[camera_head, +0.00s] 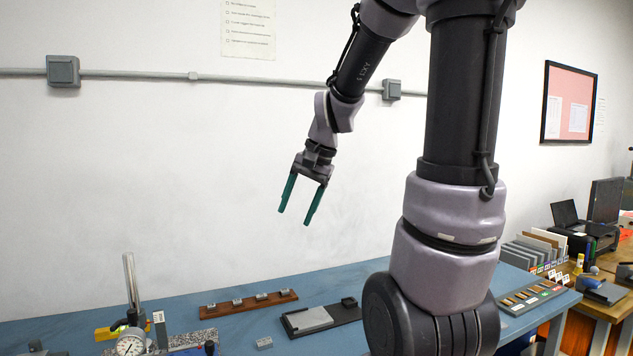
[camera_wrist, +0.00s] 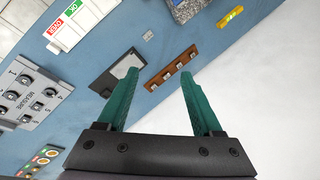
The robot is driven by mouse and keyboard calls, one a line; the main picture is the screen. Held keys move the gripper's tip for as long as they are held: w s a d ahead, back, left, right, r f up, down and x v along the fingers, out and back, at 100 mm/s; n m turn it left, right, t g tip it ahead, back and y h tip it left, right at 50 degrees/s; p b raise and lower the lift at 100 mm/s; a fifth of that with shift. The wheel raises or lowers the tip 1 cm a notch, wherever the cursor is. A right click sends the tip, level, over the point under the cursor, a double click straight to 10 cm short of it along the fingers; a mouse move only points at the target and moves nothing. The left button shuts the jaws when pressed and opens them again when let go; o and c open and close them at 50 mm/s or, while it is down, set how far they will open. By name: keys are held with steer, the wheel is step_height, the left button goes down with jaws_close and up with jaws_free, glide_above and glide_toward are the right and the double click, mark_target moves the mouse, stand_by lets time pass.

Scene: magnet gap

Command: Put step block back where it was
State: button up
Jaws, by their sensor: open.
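My gripper (camera_head: 294,217) hangs open and empty, high above the blue table. In the wrist view its green fingers (camera_wrist: 159,73) are spread with nothing between them. A small grey block (camera_head: 264,343) lies alone on the table; it also shows in the wrist view (camera_wrist: 148,35). A brown rack (camera_head: 222,309) holds several small grey blocks. A dark base with a grey plate (camera_head: 309,319) stands right of the rack, with a small dark block (camera_head: 349,302) at its far right corner. I cannot tell for sure which block is the step block.
A dial gauge on a stand (camera_head: 131,345) with a speckled slab (camera_head: 193,339) is at the left. A tray with coloured markings (camera_head: 532,295) and several upright plates (camera_head: 533,249) are at the right.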

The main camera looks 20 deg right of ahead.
steer(key=s+r+n+t+h, duration=0.1)
steer(key=s+r+n+t, duration=0.2)
steer(key=s+r, duration=0.4)
steer(key=shift+s+a+r+n+t, duration=0.15)
steer(key=shift+s+r+n+t, duration=0.25)
steer(key=shift+s, duration=1.85)
